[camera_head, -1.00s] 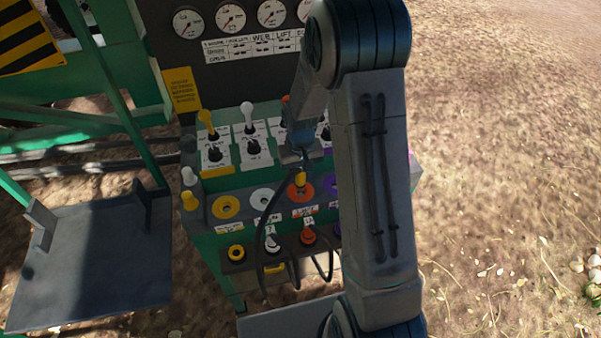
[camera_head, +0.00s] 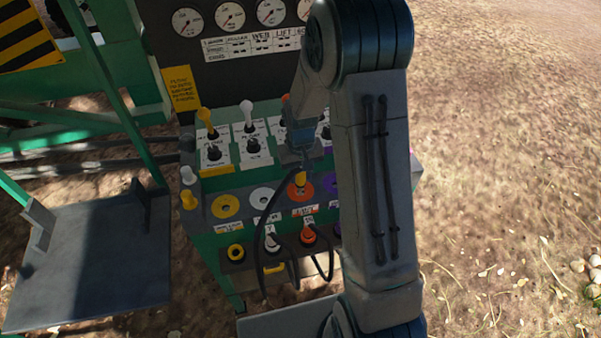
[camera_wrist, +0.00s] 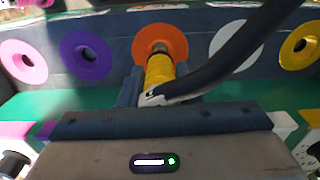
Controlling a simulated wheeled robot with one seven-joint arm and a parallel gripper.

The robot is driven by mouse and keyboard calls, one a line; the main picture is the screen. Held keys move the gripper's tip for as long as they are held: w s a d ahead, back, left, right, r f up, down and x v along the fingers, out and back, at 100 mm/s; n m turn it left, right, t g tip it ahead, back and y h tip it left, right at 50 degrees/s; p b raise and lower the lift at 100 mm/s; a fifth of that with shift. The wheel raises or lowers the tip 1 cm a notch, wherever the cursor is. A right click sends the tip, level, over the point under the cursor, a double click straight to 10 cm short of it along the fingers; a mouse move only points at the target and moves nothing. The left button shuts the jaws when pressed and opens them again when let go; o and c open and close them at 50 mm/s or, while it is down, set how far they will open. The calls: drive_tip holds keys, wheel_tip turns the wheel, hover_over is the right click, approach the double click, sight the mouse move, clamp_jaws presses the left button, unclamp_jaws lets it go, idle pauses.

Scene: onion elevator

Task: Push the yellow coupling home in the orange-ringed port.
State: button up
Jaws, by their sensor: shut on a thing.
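The yellow coupling (camera_wrist: 160,70) is held between the fingers of my gripper (camera_wrist: 158,88) in the wrist view. Its front end is at the hole of the orange-ringed port (camera_wrist: 160,36), lined up with it. How deep it sits cannot be told. A black hose curves away from the coupling to the upper right. In the head view a bit of the yellow coupling (camera_head: 300,178) shows over the orange ring (camera_head: 302,193), below my gripper (camera_head: 299,167). My wrist and fingers hide much of the joint there.
A yellow ring (camera_head: 226,206) and a white ring (camera_head: 262,199) lie left of the orange one, a purple ring (camera_head: 331,184) right. Below is a row of parked couplings (camera_head: 308,236) with looping hoses. Levers (camera_head: 248,116) stand close above, under the gauges (camera_head: 230,16).

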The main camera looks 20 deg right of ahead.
sight(301, 182)
drive_tip(key=shift+f, duration=0.15)
drive_tip(key=shift+f+b, duration=0.3)
drive_tip(key=shift+b, duration=0.15)
drive_tip(key=shift+f+b, duration=1.35)
drive_tip(key=shift+b, duration=0.3)
idle(4.7)
drive_tip(key=o, duration=1.6)
drive_tip(key=shift+r, duration=0.1)
